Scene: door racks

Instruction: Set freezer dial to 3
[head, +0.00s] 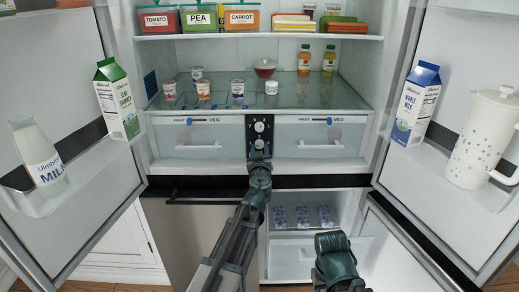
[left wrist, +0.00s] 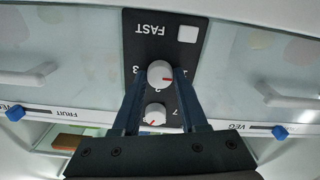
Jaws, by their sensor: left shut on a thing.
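A dark control panel (head: 249,123) sits between the two drawers in the open fridge. It carries two round white dials with red marks. My left gripper (left wrist: 158,76) is shut on the lower dial (left wrist: 160,73), the one nearer the FAST label; its red mark points right in the left wrist view. The upper dial (left wrist: 155,114) is free, between the fingers but nearer the palm in that picture. Which dial is the freezer's I cannot read. Some digits around the held dial are hidden by the fingers. My right gripper (head: 333,245) is low, away from the panel, its jaws unclear.
Drawers with blue sliders flank the panel, the left one (head: 188,145) and the right one (head: 318,145). Open doors on both sides hold a milk bottle (head: 40,155), cartons and a white jug (head: 484,140). Jars and bottles stand on the shelf above. A lower compartment is open.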

